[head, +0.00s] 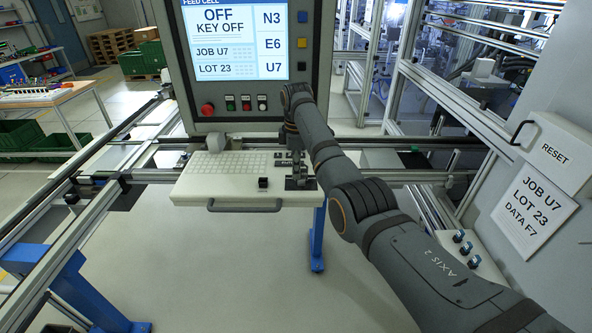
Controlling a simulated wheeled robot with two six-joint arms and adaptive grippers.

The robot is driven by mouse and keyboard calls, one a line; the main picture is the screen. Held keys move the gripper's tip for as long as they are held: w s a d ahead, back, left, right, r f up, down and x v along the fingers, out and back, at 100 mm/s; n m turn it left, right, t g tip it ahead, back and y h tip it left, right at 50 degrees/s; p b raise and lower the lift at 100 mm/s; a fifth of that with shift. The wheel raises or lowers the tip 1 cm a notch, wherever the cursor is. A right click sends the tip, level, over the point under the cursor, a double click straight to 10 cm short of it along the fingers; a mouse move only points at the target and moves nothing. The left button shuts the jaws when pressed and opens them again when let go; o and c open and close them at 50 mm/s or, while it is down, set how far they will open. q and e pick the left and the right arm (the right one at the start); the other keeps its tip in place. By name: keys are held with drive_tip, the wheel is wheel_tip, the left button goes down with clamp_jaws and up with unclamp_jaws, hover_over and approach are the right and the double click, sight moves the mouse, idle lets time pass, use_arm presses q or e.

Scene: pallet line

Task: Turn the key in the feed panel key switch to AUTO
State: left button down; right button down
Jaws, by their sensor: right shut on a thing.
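The feed panel screen (232,40) reads "OFF" and "KEY OFF", with "JOB U7", "LOT 23" and N3, E6, U7 at the side. Below it a pale keyboard shelf (220,190) sticks out with a front handle. My right gripper (299,183) is at the shelf's right end, pointing down and shut on the key at the key switch. The gripper hides the key and most of the switch, so the key's angle cannot be made out. My left gripper is not in view.
A small black block-shaped control (263,183) stands on the shelf just left of the gripper. A red button (207,109) and smaller buttons sit under the screen. Metal rails (60,215) run on the left; a RESET box (556,150) is at right.

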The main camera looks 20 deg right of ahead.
drive_tip(key=m, duration=0.4)
drive_tip(key=shift+w+d, duration=0.2)
drive_tip(key=m, duration=0.3)
drive_tip(key=shift+w+f, duration=0.1)
drive_tip(key=shift+d+m, duration=0.1)
drive_tip(key=shift+m, duration=0.2)
drive_tip(key=c, duration=1.9)
unclamp_jaws()
drive_tip(key=shift+m, duration=0.4)
drive_tip(key=o, duration=0.5)
drive_tip(key=shift+o, duration=0.2)
drive_tip(key=o, duration=0.5)
drive_tip(key=shift+c, duration=0.2)
